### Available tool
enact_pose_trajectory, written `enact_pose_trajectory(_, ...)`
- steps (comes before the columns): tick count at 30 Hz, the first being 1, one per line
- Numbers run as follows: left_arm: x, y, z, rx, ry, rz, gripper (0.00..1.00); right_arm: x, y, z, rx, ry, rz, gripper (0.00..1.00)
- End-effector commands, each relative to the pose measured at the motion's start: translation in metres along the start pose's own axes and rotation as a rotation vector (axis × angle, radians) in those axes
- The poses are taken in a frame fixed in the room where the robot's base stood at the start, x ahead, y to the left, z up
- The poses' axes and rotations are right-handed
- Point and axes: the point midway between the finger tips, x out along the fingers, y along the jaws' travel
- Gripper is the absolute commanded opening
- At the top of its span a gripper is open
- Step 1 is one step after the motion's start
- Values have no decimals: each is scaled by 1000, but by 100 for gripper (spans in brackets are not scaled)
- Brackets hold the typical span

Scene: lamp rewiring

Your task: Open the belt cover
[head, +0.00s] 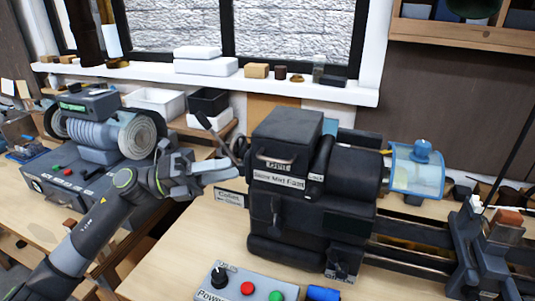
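The belt cover (287,132) is the dark box-shaped lid on top of the lathe headstock (305,215), with a "Belt" label and a small handle (273,160) on its front. It looks closed. My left gripper (232,168) is just left of the cover, pointing right towards it, roughly level with its front handle. A visible gap separates the fingertips from the handle. The fingers overlap in this view, so their opening is unclear, and I see nothing held. My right gripper is not in view.
A thin dark lever (220,137) rises behind my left gripper, close to the cover's left side. A control box (245,288) with red and green buttons stands in front. A grey machine (95,150) stands left. A clear blue chuck guard (416,170) is right.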

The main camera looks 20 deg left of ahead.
Motion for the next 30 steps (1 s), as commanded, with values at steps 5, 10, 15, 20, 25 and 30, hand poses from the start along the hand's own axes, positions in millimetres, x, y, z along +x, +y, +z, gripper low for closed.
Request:
enact_pose_trajectory(5,28,-4,2,-1,-2,-7,31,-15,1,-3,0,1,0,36)
enact_pose_trajectory(10,52,-4,2,-1,-2,-6,31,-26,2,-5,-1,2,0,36)
enact_pose_trajectory(15,74,-3,2,-2,-3,-5,31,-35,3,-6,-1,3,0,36)
enact_pose_trajectory(20,87,-2,1,-1,-1,-3,31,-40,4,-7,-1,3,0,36)
enact_pose_trajectory(25,93,-1,1,-1,-1,-1,31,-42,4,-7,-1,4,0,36)
enact_pose_trajectory(30,93,0,0,-1,-1,0,31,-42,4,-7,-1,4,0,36)
